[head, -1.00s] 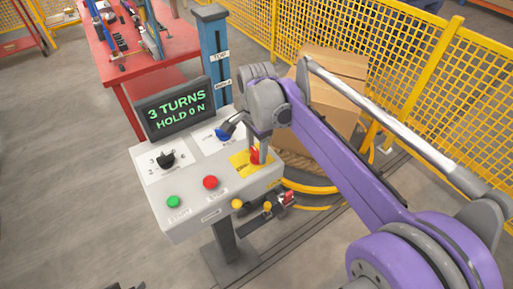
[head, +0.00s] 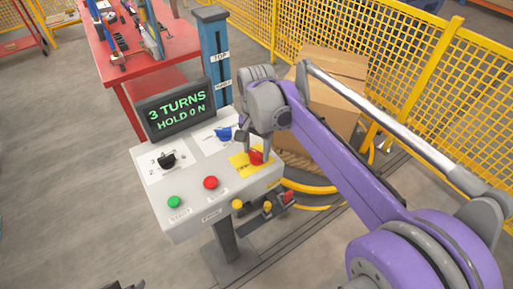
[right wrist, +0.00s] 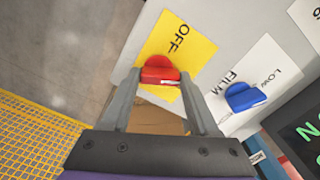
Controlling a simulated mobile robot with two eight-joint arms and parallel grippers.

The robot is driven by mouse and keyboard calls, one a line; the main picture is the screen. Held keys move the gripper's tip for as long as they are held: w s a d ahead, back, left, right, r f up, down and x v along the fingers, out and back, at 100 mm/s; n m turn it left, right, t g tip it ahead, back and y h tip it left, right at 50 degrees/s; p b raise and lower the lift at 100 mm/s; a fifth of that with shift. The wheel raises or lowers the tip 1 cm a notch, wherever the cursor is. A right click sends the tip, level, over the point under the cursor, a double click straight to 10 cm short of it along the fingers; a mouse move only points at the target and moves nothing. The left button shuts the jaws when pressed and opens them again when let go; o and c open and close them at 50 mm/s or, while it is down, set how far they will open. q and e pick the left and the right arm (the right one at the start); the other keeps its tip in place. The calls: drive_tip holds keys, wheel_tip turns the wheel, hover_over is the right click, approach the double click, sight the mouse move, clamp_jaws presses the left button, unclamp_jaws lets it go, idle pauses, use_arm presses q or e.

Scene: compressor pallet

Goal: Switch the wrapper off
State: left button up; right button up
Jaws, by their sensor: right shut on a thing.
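The wrapper's control panel (head: 212,226) is a light grey sloped box on a post. A red rotary switch (head: 257,157) sits on a yellow plate (head: 238,163) at the panel's right side. In the right wrist view the plate reads "OFF" and the red switch (right wrist: 160,72) lies between my fingertips. My right gripper (head: 257,149) is shut on the red switch, one finger at each side of it. A dark display (head: 178,110) reads "3 TURNS HOLD 0 N". My left gripper is not seen.
The panel also has a blue knob (head: 223,134) close to my gripper, a black knob (head: 167,160), a red button (head: 211,182) and a green button (head: 174,202). Cardboard boxes (head: 335,70) and a yellow fence (head: 430,75) stand behind. A red table (head: 170,45) is at the back.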

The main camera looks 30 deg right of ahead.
sight(257, 153)
drive_tip(key=n, duration=0.6)
drive_tip(key=shift+n, duration=0.3)
drive_tip(key=n, duration=0.6)
drive_tip(key=shift+s+p, duration=0.1)
drive_tip(key=shift+p, duration=0.25)
drive_tip(key=o, duration=1.4)
drive_tip(key=shift+c, duration=0.2)
wheel_tip(257, 153, up, 11)
drive_tip(key=shift+p, duration=0.35)
drive_tip(key=shift+s+f, duration=0.1)
drive_tip(key=shift+f, duration=0.05)
